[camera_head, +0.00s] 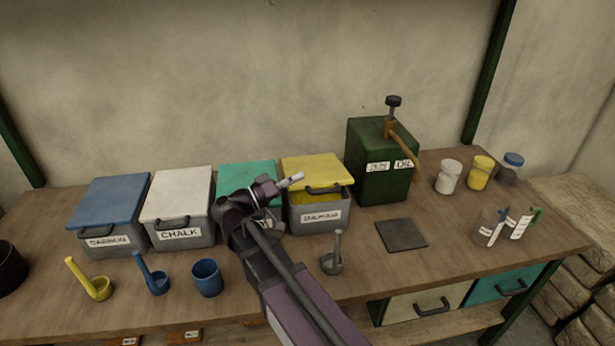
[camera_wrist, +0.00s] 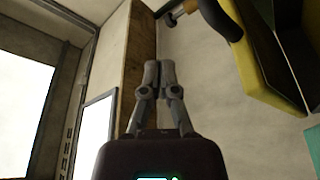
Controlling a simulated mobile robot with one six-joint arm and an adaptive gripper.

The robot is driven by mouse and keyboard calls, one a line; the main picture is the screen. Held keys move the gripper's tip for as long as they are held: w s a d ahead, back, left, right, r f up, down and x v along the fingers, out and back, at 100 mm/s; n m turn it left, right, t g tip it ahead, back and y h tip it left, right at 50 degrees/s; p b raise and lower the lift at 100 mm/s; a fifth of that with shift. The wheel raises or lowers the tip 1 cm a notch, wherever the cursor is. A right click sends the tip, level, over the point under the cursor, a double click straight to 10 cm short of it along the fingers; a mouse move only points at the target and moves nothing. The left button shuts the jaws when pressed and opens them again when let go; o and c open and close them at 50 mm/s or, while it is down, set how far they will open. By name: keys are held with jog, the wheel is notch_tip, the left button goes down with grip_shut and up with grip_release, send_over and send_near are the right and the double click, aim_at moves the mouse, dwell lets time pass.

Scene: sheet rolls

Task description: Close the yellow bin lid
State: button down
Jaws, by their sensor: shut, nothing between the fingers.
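The yellow lid (camera_head: 312,168) sits on a grey bin (camera_head: 303,222) with a white label, right of the teal-lidded bin. The lid's front edge, with a dark handle (camera_head: 325,190), stands raised, and yellow shows in the gap below it. In the wrist view the yellow lid (camera_wrist: 257,70) is at the upper right with its dark handle (camera_wrist: 222,20). My gripper (camera_head: 299,178) is shut and empty at the lid's front left; whether it touches the lid is unclear. Its fingertips are together in the wrist view (camera_wrist: 159,68).
Bins with blue (camera_head: 117,200), white (camera_head: 180,190) and teal (camera_head: 245,176) lids stand to the left. A green oil can (camera_head: 375,160) with a pump stands close on the right. Scoops and a blue cup (camera_head: 207,280) lie along the front; a dark square plate (camera_head: 401,234) lies right.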

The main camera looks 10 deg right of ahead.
jog(key=a+f+b, duration=0.1)
jog(key=a+f, duration=0.1)
jog(key=a, duration=0.4)
jog(key=shift+b, duration=0.35)
jog(key=shift+w, duration=0.1)
